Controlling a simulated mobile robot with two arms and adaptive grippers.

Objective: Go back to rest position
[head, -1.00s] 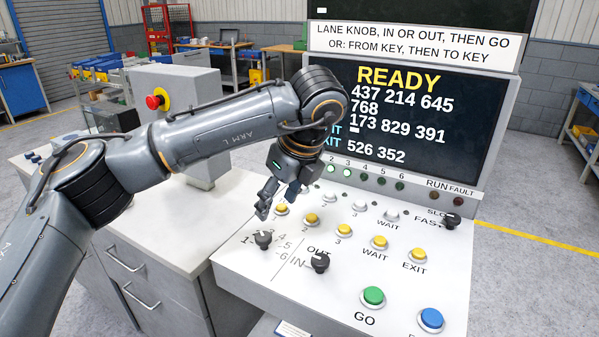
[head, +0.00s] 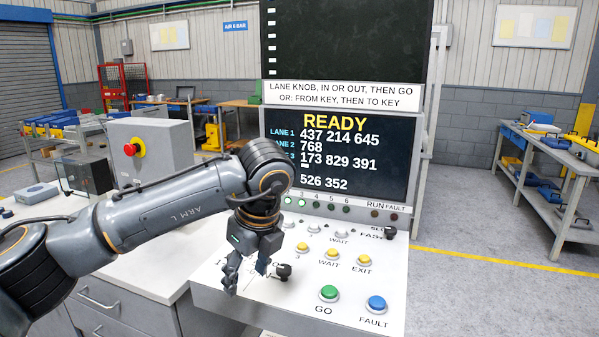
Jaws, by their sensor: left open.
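My left gripper (head: 246,282) hangs fingers down over the left part of the white sloped control panel (head: 369,300). Its jaws are open, with nothing seen between them. It hides the lane knob area and part of the button rows; I cannot tell whether it touches the panel. The black IN/OUT knob (head: 283,272) shows just right of the fingers. The green GO button (head: 329,293) and blue FAULT button (head: 376,304) are clear of it. My right gripper is out of view.
A grey box with a red emergency stop button (head: 134,147) stands behind my left arm. A white-topped cabinet (head: 110,295) is below the arm. A workbench with blue bins (head: 545,150) stands at the far right, with open floor (head: 480,285) before it.

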